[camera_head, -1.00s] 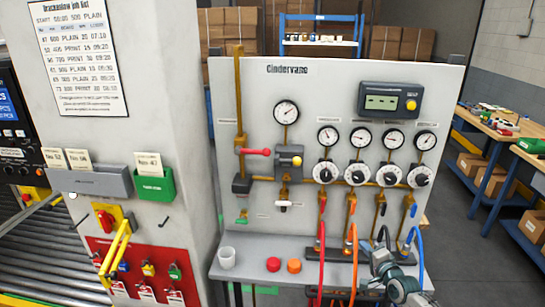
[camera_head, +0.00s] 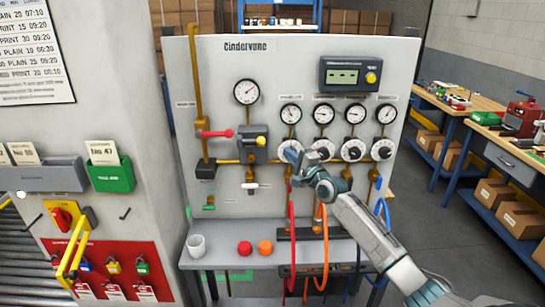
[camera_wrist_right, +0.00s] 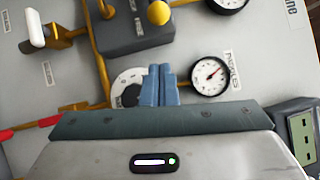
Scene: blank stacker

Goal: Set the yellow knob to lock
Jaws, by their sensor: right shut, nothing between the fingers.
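A yellow knob (camera_head: 261,141) sits on the grey block (camera_head: 252,146) on the panel, under the large upper-left gauge. In the right wrist view the yellow knob (camera_wrist_right: 158,13) is a round ball at the top edge, beside the grey block (camera_wrist_right: 130,28). My right gripper (camera_head: 291,154) is shut and empty, in front of the leftmost black-and-white dial, right of the yellow knob and apart from it. In the right wrist view its blue fingertips (camera_wrist_right: 160,72) are together and partly cover that dial (camera_wrist_right: 128,86). Any lock marking is too small to read. My left gripper is out of view.
A display box (camera_head: 346,76) with a yellow button is at upper right. Red and orange hoses hang below. The grey shelf (camera_head: 225,250) holds a white cup (camera_head: 197,245) and two caps.

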